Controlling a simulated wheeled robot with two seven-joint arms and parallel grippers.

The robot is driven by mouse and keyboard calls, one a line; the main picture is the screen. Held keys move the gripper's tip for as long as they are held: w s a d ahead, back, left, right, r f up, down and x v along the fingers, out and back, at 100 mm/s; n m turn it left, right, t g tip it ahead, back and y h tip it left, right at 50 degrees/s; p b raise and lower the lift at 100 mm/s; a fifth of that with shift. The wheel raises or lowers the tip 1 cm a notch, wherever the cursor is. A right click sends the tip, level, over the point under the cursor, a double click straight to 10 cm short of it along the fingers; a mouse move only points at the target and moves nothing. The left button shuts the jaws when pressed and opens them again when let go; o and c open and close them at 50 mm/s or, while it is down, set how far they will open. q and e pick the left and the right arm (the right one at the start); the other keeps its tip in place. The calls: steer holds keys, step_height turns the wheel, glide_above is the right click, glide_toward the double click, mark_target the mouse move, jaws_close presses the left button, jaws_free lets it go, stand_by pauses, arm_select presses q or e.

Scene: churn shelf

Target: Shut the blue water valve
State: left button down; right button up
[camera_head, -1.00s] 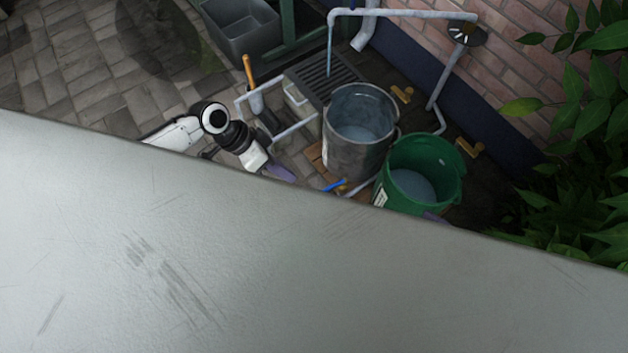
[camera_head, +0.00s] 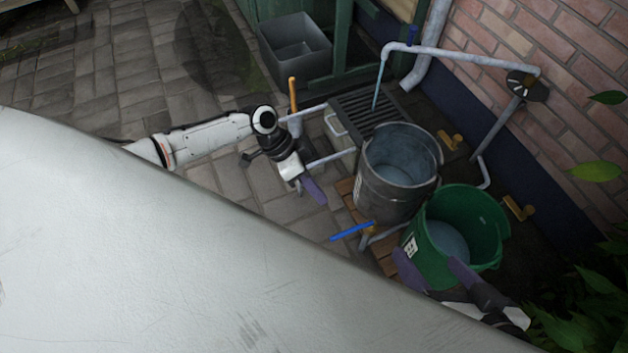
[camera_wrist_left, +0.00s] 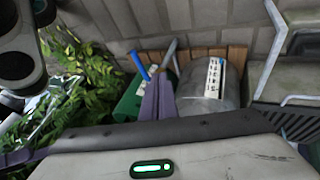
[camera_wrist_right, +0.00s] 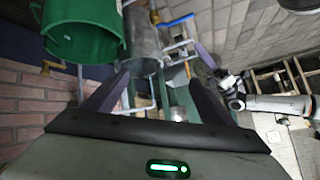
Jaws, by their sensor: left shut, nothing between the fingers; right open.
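The blue valve handle (camera_head: 352,231) is a thin bar on a brass fitting (camera_head: 368,229) by the foot of the grey metal bucket. It also shows in the left wrist view (camera_wrist_left: 139,65) and the right wrist view (camera_wrist_right: 176,21). My left gripper (camera_head: 314,190) is shut and empty, above and left of the handle in the head view, apart from it. My right gripper (camera_head: 437,268) is open, its dark purple fingers spread in front of the green bucket. Nothing is between its fingers. Whether it touches that bucket I cannot tell.
The grey metal bucket (camera_head: 382,196) and green bucket (camera_head: 434,275) hold water. A grey spout pipe (camera_head: 465,55) pours a thin stream near a floor grate (camera_head: 366,112). Brass taps (camera_head: 519,208) line the wall. A large pale surface hides the head view's lower left.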

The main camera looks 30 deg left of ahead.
mark_target(353, 231)
arm_select(q)
steer(key=s+d+f+b, duration=0.2)
steer(key=d+f, duration=0.3)
steer(key=d, duration=0.1)
steer(key=shift+s, duration=0.15)
arm_select(e)
steer(key=shift+w+a+r+t+y, duration=0.1)
steer(key=shift+a+r+t+y, duration=0.2)
steer(key=shift+r, duration=0.3)
steer(key=shift+a+r+t+y, duration=0.2)
steer(key=shift+a+r+y, duration=0.2)
steer(key=shift+r, duration=0.2)
